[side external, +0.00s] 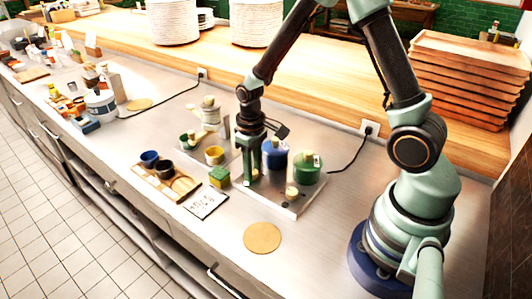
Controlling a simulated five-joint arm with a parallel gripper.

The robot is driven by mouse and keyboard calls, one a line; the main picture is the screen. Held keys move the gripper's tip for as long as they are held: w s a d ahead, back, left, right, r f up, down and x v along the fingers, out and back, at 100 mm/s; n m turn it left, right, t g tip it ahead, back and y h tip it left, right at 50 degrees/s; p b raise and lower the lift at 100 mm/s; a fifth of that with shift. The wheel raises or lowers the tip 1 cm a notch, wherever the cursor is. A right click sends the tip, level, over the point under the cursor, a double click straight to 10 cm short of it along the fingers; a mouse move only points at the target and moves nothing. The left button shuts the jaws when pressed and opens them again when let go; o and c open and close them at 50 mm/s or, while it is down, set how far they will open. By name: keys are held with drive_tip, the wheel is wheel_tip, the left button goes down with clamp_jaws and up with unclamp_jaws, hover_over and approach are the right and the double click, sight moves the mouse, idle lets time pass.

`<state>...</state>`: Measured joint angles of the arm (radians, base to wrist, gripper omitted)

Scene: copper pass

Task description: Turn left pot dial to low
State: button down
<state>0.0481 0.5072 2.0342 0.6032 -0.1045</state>
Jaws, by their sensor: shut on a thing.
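A blue pot (275,154) and a green pot (308,168), each with a pale lid knob, stand side by side on a flat metal unit (310,196). A cream round dial (292,192) shows in front of the green pot. My gripper (249,181) points straight down in front of and left of the blue pot. Its fingers are shut at the front of the unit, where the left pot dial sits. The fingers hide that dial, so its setting cannot be read.
A green-and-yellow block (219,177), a yellow cup (214,155) and a wooden tray (165,185) with dark cups stand left of my gripper. A printed card (206,204) and a round tan mat (262,238) lie nearer the front edge. Counter around the mat is clear.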

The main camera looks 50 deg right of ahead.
sight(254, 171)
drive_tip(key=shift+s+d+f, duration=0.1)
drive_tip(key=shift+s+d, duration=0.05)
drive_tip(key=c, duration=0.5)
unclamp_jaws()
drive_tip(key=shift+c, duration=0.2)
drive_tip(key=shift+r, duration=0.4)
wheel_tip(254, 171, up, 11)
drive_tip(key=shift+r, duration=0.2)
